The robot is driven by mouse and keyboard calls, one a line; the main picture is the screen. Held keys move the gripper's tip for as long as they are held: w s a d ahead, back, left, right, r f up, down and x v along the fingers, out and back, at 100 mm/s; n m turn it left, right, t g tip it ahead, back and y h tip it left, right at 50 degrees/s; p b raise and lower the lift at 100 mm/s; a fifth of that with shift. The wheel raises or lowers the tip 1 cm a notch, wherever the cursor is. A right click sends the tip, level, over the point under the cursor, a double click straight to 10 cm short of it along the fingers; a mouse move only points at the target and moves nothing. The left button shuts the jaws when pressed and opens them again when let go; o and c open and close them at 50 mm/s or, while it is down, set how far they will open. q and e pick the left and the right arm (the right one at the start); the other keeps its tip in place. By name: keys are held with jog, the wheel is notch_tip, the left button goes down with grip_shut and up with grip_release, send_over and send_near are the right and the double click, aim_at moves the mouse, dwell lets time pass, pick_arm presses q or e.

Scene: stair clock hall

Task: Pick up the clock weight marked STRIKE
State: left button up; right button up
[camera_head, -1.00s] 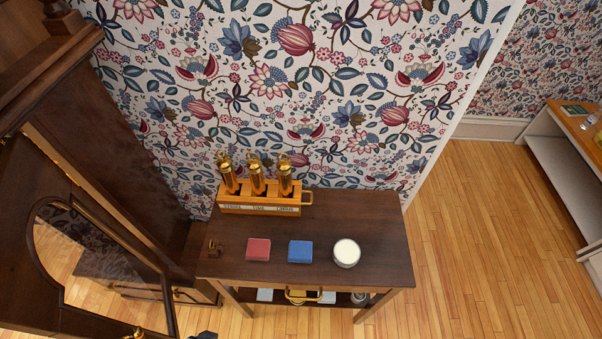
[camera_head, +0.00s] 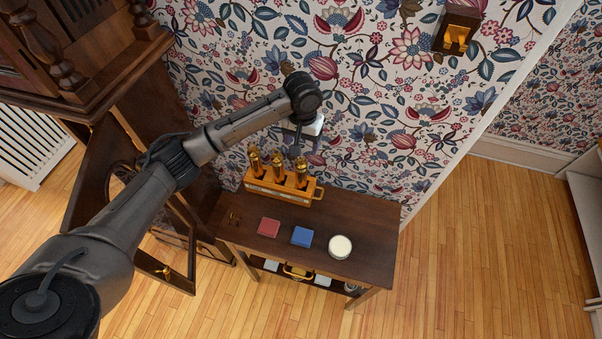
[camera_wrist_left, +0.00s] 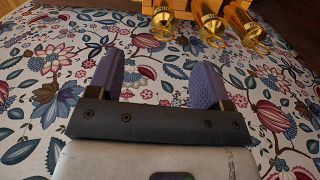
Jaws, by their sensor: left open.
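Three brass clock weights stand upright in a wooden rack (camera_head: 262,190) at the back of a dark side table. They are the left weight (camera_head: 255,161), the middle weight (camera_head: 277,167) and the right weight (camera_head: 301,173). The rack's front labels are too small to read now; in the earlier head view the left one seems to read STRIKE. My left gripper (camera_head: 302,148) is open and empty, above and behind the rack near the wall. My right gripper is not in view.
The side table (camera_head: 372,222) bears a red block (camera_head: 269,227), a blue block (camera_head: 302,236) and a round white-topped tin (camera_head: 340,246). The patterned wall (camera_head: 380,100) is close behind. A tall wooden clock case (camera_head: 85,50) stands left. A wall bracket (camera_head: 458,30) hangs upper right. Floor is free at right.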

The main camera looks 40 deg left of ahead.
pick_arm(q)
jog(key=shift+w+a+r+n, duration=0.2)
jog(key=shift+a+r, duration=0.15)
jog(key=shift+r, duration=0.1)
jog(key=shift+w+a+r+n, duration=0.2)
jog(key=shift+a+r, duration=0.15)
jog(key=shift+r, duration=0.1)
send_over(301, 160)
notch_tip(301, 160, down, 8)
jog(key=shift+a+r, duration=0.15)
jog(key=shift+r, duration=0.05)
jog(key=shift+d+f, duration=0.2)
jog(key=shift+f, duration=2.55)
jog(key=shift+c, duration=0.3)
grip_shut()
jog(key=shift+r, duration=0.15)
